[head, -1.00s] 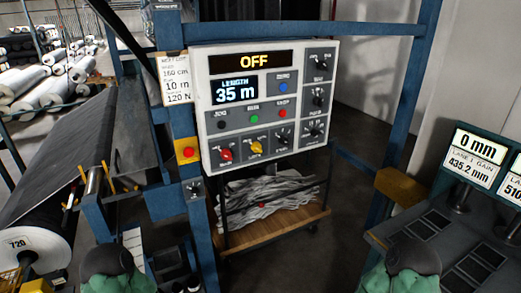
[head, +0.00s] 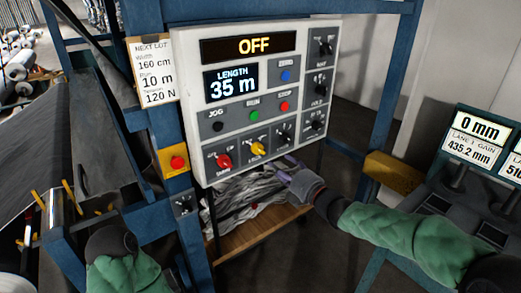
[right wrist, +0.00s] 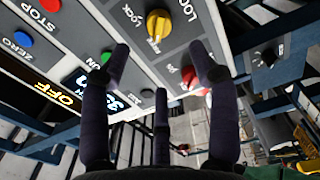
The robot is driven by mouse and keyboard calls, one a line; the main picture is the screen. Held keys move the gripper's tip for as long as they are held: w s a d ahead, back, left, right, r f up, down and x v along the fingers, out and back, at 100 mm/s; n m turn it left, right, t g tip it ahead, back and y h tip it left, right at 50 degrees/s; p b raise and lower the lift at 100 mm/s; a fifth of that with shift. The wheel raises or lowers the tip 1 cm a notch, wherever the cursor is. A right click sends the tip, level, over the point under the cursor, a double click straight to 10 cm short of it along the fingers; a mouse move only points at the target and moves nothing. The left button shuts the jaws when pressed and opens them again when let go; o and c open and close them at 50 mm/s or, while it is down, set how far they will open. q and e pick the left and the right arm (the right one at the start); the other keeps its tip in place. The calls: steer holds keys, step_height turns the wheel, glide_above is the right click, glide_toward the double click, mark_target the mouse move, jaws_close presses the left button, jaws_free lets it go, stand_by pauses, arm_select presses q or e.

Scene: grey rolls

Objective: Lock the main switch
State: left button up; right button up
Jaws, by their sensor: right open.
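The control panel (head: 262,95) shows OFF and LENGTH 35 m. On its bottom row, a red knob (head: 223,160), whose small label is hard to read, sits left of a yellow knob (head: 257,148). In the right wrist view the yellow knob (right wrist: 158,25) has LOCK lettering around it, and the red knob (right wrist: 192,80) is partly hidden behind a finger. My right gripper (head: 284,168) is open and empty, below and right of the yellow knob. Its dark fingers (right wrist: 160,75) spread in front of the panel, with no clear contact.
Blue frame posts flank the panel. A yellow box with a red button (head: 176,162) and a small dark switch (head: 183,205) are on the left post. A wooden shelf (head: 255,236) with grey scrap is below. A console with displays (head: 480,140) stands right.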

mark_target(262, 152)
steer(key=b+x, duration=0.1)
steer(key=x, duration=0.9)
steer(key=shift+w+a, duration=0.15)
steer(key=shift+w, duration=0.1)
